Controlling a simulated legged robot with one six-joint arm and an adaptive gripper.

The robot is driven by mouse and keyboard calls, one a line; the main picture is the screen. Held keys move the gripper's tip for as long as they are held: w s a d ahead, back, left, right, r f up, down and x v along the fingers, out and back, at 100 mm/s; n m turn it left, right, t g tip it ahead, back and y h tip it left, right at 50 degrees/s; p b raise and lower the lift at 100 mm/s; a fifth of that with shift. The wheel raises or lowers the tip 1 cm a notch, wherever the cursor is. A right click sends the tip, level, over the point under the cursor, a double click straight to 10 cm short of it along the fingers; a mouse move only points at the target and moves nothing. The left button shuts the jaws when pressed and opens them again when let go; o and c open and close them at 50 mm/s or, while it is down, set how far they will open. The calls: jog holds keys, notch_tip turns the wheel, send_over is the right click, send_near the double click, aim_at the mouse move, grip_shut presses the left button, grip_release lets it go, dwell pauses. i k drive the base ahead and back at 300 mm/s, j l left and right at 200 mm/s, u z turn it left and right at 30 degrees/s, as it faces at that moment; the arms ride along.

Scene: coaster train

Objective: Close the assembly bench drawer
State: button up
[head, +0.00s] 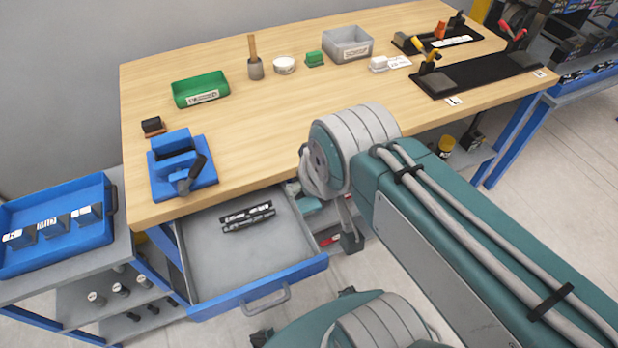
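The drawer (215,272) of the assembly bench (255,115) is pulled well out from under the bench's left front. It has a grey inside, a blue front panel (225,295) and a grey bar handle (265,299). Dark parts with light markings (247,217) lie inside it, toward the back. My arm comes in from the lower right and bends near the bench's front edge, to the right of the drawer. My gripper cannot be made out clearly; the bent arm hides part of this area. No contact with the drawer shows.
A blue vise (180,168) stands at the bench's left corner above the drawer. A blue tray (60,228) sits on a side shelf at left. A green bin (200,88) and grey bin (348,44) stand on the bench. Floor shows in front of the drawer.

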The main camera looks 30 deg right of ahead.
aim_at(224, 272)
jog(key=u, duration=1)
jog(key=k+l+u, duration=0.25)
jog(key=l+u, duration=0.3)
jog(key=l, duration=0.2)
jog(key=k+l+u, duration=0.25)
